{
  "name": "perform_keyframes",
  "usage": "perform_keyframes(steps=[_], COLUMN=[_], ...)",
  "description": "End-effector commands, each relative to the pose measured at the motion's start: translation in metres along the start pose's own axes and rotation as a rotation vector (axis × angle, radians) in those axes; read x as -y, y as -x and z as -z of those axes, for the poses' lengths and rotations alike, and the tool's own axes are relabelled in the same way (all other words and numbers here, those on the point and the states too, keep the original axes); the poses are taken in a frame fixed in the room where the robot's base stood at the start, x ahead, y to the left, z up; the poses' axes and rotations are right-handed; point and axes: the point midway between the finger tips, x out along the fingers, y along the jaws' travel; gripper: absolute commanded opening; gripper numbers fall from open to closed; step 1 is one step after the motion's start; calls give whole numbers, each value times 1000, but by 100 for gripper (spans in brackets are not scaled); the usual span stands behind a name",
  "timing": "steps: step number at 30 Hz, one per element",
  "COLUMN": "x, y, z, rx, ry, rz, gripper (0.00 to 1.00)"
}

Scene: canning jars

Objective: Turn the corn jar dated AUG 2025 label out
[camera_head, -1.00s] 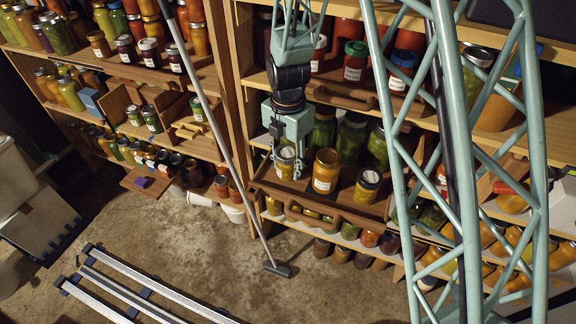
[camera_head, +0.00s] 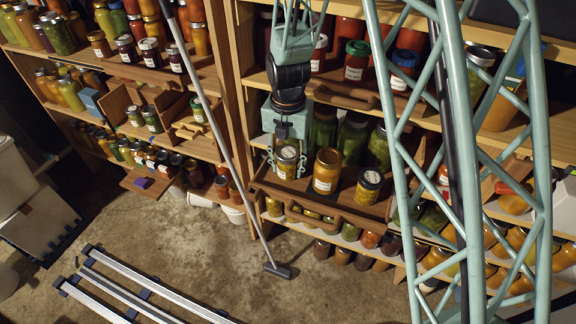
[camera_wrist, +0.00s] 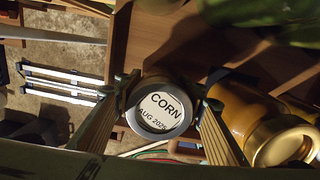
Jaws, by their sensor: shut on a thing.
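The corn jar (camera_head: 287,164) stands at the left of the wooden pull-out tray (camera_head: 318,212) on the right-hand shelf unit. My gripper (camera_head: 288,168) reaches down from above and is shut on this jar, one finger on each side. It also shows in the wrist view (camera_wrist: 160,105). The jar looks upright. A side label is too small to read in the head view.
An orange jar (camera_head: 326,172) with a white label stands close to the right of the held jar. A dark-lidded jar (camera_head: 369,186) stands farther right. Green jars (camera_head: 352,137) stand behind. A leaning pole (camera_head: 232,150) is at left.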

Motion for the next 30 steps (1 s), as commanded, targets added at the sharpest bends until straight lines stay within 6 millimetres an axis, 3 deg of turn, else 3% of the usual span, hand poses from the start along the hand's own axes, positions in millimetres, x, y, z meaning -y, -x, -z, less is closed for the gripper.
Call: perform_keyframes(steps=[8,30], x=[0,-2], y=[0,0], z=[0,0], rx=[0,1], ry=[51,399], rz=[0,0], gripper=[26,26])
